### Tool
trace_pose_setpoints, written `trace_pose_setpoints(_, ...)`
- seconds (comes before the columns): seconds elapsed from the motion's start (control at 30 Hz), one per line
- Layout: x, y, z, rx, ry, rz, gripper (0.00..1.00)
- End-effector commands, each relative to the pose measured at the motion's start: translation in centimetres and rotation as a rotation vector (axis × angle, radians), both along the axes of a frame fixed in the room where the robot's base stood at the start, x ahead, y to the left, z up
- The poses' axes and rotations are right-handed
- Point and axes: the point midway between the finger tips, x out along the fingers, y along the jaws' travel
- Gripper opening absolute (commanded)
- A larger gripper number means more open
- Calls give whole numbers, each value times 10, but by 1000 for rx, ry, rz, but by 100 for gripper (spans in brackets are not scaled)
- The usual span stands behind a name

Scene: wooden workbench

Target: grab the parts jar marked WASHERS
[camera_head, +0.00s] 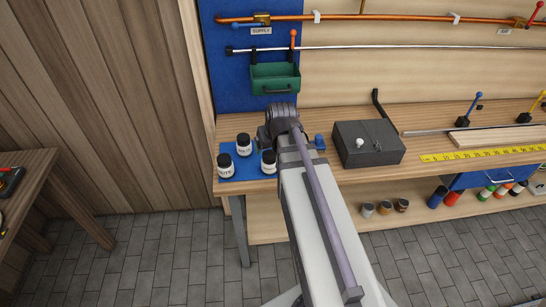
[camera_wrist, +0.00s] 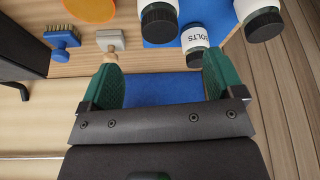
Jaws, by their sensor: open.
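Three white jars with dark lids stand on a blue mat (camera_head: 240,174) at the bench's left end. The back jar (camera_head: 243,145) reads as BOLTS, also in the wrist view (camera_wrist: 195,40). The front-left jar (camera_head: 225,165) seems to read NUTS. The right jar (camera_head: 268,162) is beside my arm and its label cannot be read. In the wrist view, the other two jars (camera_wrist: 160,20) (camera_wrist: 258,18) show no readable label.
A dark grey box (camera_head: 368,144) stands right of my arm. A green bin (camera_head: 275,79) hangs on the blue wall panel behind.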

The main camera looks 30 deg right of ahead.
Motion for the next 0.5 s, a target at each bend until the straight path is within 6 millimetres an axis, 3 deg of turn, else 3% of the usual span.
trace_pose_setpoints(0.03,4,-1,-15,0,1,0,87)
trace_pose_setpoints(0.2,17,-3,-49,0,2,0,87)
trace_pose_setpoints(0.4,20,-3,-51,1,2,-1,87)
trace_pose_setpoints(0.5,24,-4,-67,1,3,-1,87)
